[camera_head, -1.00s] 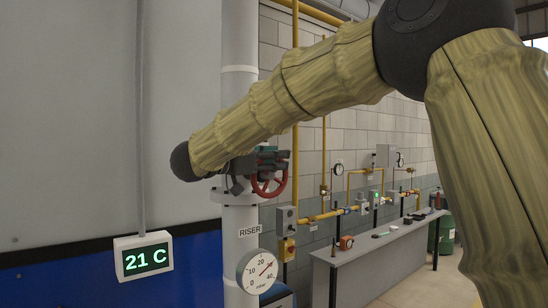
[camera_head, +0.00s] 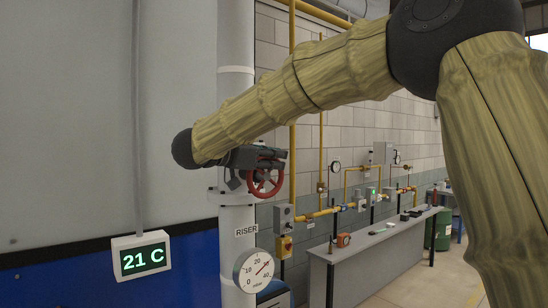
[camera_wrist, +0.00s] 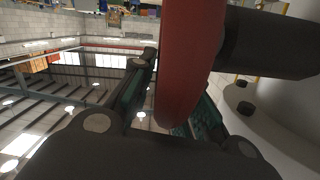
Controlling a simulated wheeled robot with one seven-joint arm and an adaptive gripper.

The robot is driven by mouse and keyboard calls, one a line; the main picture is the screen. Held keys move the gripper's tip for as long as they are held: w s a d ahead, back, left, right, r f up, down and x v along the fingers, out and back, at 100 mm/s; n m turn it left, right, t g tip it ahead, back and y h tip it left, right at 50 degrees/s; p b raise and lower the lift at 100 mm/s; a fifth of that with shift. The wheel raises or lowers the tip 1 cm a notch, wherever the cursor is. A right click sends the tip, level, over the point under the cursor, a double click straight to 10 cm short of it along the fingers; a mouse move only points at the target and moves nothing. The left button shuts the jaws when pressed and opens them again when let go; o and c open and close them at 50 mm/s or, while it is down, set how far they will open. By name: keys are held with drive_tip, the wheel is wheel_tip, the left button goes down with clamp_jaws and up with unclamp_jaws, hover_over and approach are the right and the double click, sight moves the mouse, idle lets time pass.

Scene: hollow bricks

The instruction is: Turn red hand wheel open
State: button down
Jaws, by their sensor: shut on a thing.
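The red hand wheel (camera_head: 281,180) is on the white vertical riser pipe (camera_head: 237,130) in the head view, below and partly behind my gripper (camera_head: 274,158). In the wrist view the wheel's red rim (camera_wrist: 190,60) passes close up between my fingers (camera_wrist: 172,112), which have teal pads. My gripper is shut on the rim at the wheel's upper part. The wheel's hub and lower rim show under the gripper; part of the top is hidden by the fingers.
A round gauge (camera_head: 253,270) is on the riser below the wheel, near the RISER label (camera_head: 246,230). A 21 C display (camera_head: 142,256) hangs at left. A grey bench (camera_head: 370,255) and yellow gas pipes (camera_head: 320,214) stand right and behind.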

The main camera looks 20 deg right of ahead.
drive_tip(key=c, duration=1.7)
unclamp_jaws()
drive_tip(key=shift+a, duration=0.1)
drive_tip(key=shift+o, duration=1.2)
drive_tip(key=shift+w+a+f, duration=0.1)
drive_tip(key=shift+w+f, duration=0.05)
drive_tip(key=shift+w, duration=0.1)
drive_tip(key=shift+s, duration=0.2)
drive_tip(key=shift+s+a, duration=0.1)
drive_tip(key=shift+a, duration=0.05)
drive_tip(key=v, duration=1.1)
drive_tip(key=shift+a, duration=0.35)
